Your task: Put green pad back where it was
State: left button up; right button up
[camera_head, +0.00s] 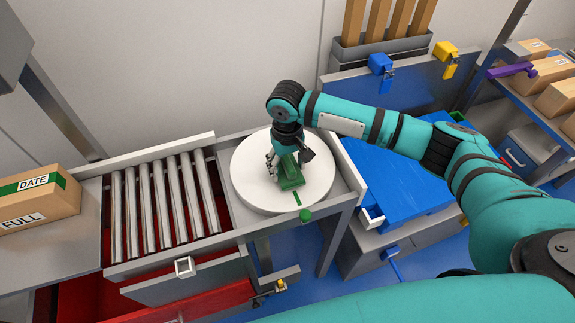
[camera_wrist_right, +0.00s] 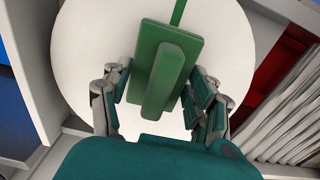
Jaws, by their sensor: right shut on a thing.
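The green pad (camera_head: 291,181) is a flat green block with a raised bar handle on top. It is on or just above the round white turntable (camera_head: 247,189); I cannot tell whether it touches. My right gripper (camera_head: 287,163) comes down over it from above. In the right wrist view the green pad (camera_wrist_right: 163,65) lies between the fingers of my right gripper (camera_wrist_right: 162,98), which is shut on it. A thin green strip (camera_head: 297,198) is on the turntable in front of the pad. My left gripper is not in view.
A roller conveyor (camera_head: 165,205) lies left of the turntable, with a cardboard box (camera_head: 38,200) beyond it. A green knob (camera_head: 305,215) is on the turntable frame's front edge. A blue-topped cabinet (camera_head: 395,185) stands at the right. Shelved boxes (camera_head: 555,97) are at the far right.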

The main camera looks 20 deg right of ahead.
aim_at(287, 162)
jog(key=shift+f, duration=0.5)
jog(key=o, duration=1)
notch_tip(287, 162, up, 12)
jog(key=shift+a+r+b, duration=0.1)
jog(key=shift+b, duration=0.2)
